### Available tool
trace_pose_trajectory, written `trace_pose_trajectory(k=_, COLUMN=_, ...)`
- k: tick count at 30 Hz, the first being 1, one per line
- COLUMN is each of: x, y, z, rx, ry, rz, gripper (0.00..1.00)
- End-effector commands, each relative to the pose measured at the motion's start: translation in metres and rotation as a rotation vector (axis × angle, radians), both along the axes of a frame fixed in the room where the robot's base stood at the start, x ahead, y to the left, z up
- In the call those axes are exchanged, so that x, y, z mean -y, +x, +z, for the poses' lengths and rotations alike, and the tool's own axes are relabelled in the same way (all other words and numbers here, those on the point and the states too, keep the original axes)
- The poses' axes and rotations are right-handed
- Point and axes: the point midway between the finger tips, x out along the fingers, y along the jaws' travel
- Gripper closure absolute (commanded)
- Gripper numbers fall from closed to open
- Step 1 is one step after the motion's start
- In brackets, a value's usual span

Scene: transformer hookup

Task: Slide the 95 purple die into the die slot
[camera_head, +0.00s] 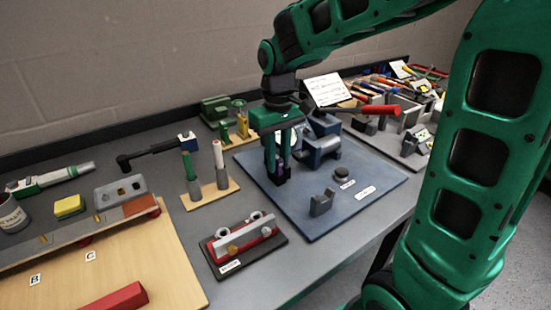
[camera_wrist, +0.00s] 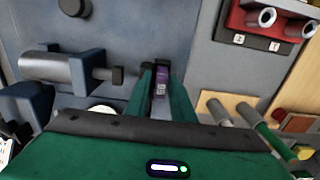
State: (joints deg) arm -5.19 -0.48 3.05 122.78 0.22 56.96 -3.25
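The purple die (camera_wrist: 161,82) shows between the two fingers of my gripper (camera_wrist: 160,95) in the wrist view, with a small pale label on its face. In the head view my gripper (camera_head: 279,168) points down over the left part of the blue-grey board, with a bit of purple and a dark block at its fingertips. The fingers look closed on the die. The blue press-like tool (camera_head: 318,146) stands just right of and behind the gripper; in the wrist view it (camera_wrist: 85,68) lies to the left, with a silver cylinder. I cannot make out the die slot clearly.
The blue-grey board (camera_head: 340,222) also carries a grey U-shaped block (camera_head: 321,203) and a dark round knob (camera_head: 342,173). A red fixture (camera_head: 240,242) sits front left. A wooden stand (camera_head: 212,194) with upright tools is left. A red-handled tool (camera_head: 370,109) is behind.

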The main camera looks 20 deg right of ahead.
Motion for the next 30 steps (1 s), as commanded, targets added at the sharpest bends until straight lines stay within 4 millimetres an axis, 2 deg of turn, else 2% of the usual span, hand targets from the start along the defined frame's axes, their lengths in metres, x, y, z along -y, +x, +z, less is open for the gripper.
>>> trace_pose_trajectory(k=10, x=-0.0021, y=-0.0019, z=-0.0022, rx=-0.007, ry=0.001, rz=0.008, gripper=0.81)
trace_pose_trajectory(k=26, x=-0.0013, y=-0.0011, z=0.006, rx=-0.003, ry=0.0, rz=0.005, gripper=0.81)
trace_pose_trajectory(k=28, x=-0.0012, y=-0.001, z=0.0061, rx=-0.003, ry=0.0, rz=0.005, gripper=0.96)
trace_pose_trajectory(k=29, x=-0.0012, y=-0.001, z=0.0062, rx=-0.002, ry=0.001, rz=0.005, gripper=1.0)
trace_pose_trajectory(k=30, x=-0.0013, y=-0.0009, z=0.0062, rx=-0.002, ry=0.001, rz=0.004, gripper=1.0)
